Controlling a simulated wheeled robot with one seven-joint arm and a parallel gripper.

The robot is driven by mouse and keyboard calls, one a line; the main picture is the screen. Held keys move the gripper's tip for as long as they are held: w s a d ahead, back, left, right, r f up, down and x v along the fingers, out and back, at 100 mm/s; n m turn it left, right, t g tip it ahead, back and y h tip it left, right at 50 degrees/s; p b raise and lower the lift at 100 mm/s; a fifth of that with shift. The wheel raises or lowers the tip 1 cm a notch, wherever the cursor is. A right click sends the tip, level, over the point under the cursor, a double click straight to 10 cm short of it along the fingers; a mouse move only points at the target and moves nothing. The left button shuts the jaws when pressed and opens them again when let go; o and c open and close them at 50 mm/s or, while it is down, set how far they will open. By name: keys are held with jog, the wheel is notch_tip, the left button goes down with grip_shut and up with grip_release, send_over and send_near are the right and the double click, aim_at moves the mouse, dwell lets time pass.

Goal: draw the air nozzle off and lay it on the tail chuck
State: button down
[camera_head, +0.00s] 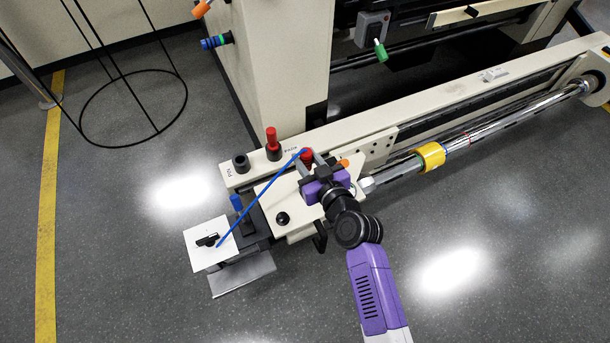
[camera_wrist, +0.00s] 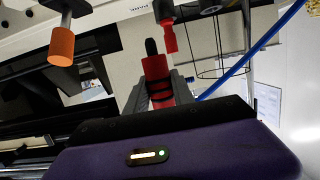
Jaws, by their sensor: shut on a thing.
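My gripper (camera_head: 308,162) is over the near end of the beige rail. It is shut on a red piece, which I take to be the air nozzle (camera_head: 307,153). In the wrist view my gripper (camera_wrist: 161,92) has its grey fingers around the red nozzle (camera_wrist: 156,68), whose black end points away. A blue hose (camera_head: 262,199) runs from beside the nozzle down to a white plate. A metallic chuck-like end (camera_head: 367,185) of the shaft is just right of my gripper; I cannot tell whether it is the tail chuck.
A red-topped knob (camera_head: 272,143) and a black socket (camera_head: 240,162) stand on the rail, left of my gripper. A blue-topped peg (camera_head: 237,203) is near the white plate (camera_head: 198,257). The shaft carries a yellow collar (camera_head: 431,156). A black wire stand (camera_head: 133,107) is at left.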

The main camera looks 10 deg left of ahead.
jog(key=shift+r+p, duration=0.8)
jog(key=shift+r, duration=0.25)
